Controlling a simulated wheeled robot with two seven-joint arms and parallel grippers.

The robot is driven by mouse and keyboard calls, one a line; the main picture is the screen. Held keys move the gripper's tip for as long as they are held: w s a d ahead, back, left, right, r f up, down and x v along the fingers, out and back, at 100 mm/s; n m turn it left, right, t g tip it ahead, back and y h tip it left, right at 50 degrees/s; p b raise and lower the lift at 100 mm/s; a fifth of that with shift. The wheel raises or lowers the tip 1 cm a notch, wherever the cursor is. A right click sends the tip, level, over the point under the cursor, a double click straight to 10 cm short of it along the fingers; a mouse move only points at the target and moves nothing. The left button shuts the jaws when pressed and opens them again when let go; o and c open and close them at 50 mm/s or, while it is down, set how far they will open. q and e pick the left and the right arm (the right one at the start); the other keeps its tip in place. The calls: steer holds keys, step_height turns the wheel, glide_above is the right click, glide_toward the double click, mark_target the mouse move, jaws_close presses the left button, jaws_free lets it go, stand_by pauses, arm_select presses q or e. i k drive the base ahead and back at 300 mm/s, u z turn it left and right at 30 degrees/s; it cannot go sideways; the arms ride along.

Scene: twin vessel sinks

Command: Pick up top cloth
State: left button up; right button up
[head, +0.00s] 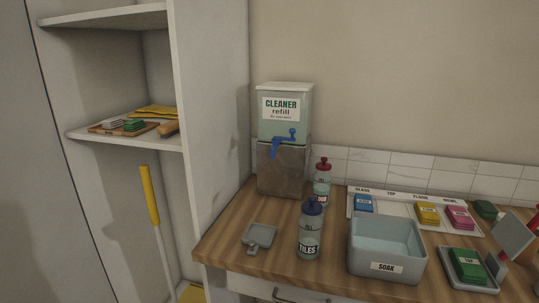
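A green folded cloth (466,264) with a small white label, too small to read surely, lies on a grey tray (484,284) at the right front of the wooden counter. In the labelled white tray (397,208) at the back, the space under the word TOP looks empty. That tray holds a blue cloth (364,203) under GLASS, a yellow cloth (427,212) under FLOOR and a pink cloth (459,216) under BOWL. Neither of my grippers shows in the head view.
A grey SOAK bin (386,247) stands left of the green cloth. A TILES bottle (311,231), a red-capped bottle (322,182) and a cleaner dispenser (284,140) stand further left. A tilted grey panel (515,238) rises at the right edge. The left shelf (90,133) holds cloths and a brush.

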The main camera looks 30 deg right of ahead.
mark_target(469, 268)
steer(key=z, duration=2.45)
